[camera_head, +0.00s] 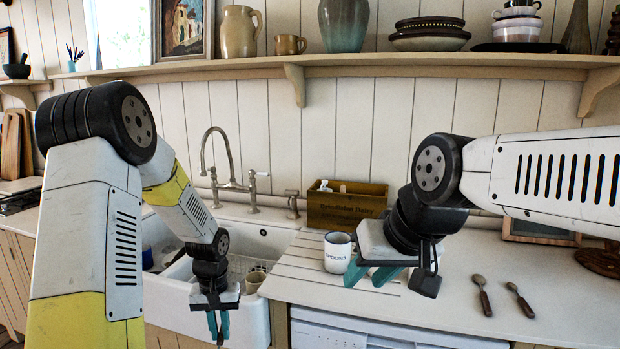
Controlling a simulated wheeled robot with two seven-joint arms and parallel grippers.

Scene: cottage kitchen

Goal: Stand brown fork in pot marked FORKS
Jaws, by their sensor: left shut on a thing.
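My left gripper (218,326) hangs fingers down in front of the sink, at the counter's left end. It is shut on a thin dark thing, little of which shows between the fingers; it looks like the brown fork, but its shape is mostly hidden. My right gripper (371,276) is open and empty over the counter, just right of a white mug-shaped pot (337,254) with dark lettering that seems to read SPOONS. I see no pot that I can read as FORKS; my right arm hides part of the counter.
Two spoons with brown handles (482,294) (521,300) lie on the right of the counter (575,310). A wooden box (345,207) stands at the back wall. The white sink (200,308) holds dishes, with a cream cup (254,282) at its right side. A tap (232,186) rises behind it.

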